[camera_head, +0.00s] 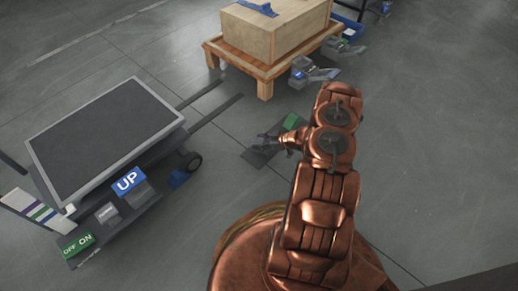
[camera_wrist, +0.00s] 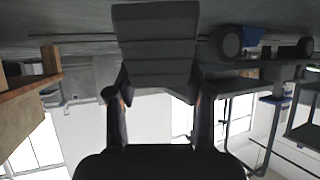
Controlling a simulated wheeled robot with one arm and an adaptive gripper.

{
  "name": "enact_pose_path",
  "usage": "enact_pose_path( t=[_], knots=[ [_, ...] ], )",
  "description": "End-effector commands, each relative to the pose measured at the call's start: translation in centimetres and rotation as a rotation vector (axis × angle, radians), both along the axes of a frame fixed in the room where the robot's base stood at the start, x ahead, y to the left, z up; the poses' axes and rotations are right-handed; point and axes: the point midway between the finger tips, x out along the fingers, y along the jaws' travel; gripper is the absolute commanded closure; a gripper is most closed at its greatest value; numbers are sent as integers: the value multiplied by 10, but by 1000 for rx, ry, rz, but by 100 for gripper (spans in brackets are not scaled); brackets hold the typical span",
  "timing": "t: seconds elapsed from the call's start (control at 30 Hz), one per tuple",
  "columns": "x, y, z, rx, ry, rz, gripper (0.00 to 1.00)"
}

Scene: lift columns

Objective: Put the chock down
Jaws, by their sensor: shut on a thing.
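The chock (camera_wrist: 155,45) is a dark grey block with ridges across its face, filling the upper middle of the wrist view. My gripper (camera_wrist: 158,97) is shut on it, with one dark finger on each side. In the head view my gripper (camera_head: 266,138) reaches left from the copper arm, low over the floor. A dark grey shape (camera_head: 262,156) shows beneath it, with a green patch (camera_head: 291,121) behind. I cannot tell there where the chock ends and what lies under it, nor whether the chock touches the floor.
A wooden crate (camera_head: 275,32) sits on a wooden stand (camera_head: 265,85) at the back.

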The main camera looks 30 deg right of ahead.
Motion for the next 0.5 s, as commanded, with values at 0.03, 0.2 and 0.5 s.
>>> enact_pose_path(
  t=[0.03, 0.2, 0.5],
  knots=[
    [3, 2, -1, 0, -2, 2, 97],
    [4, 3, -8, -1, -2, 0, 97],
    [4, 3, -36, -2, -2, -1, 97]
  ],
)
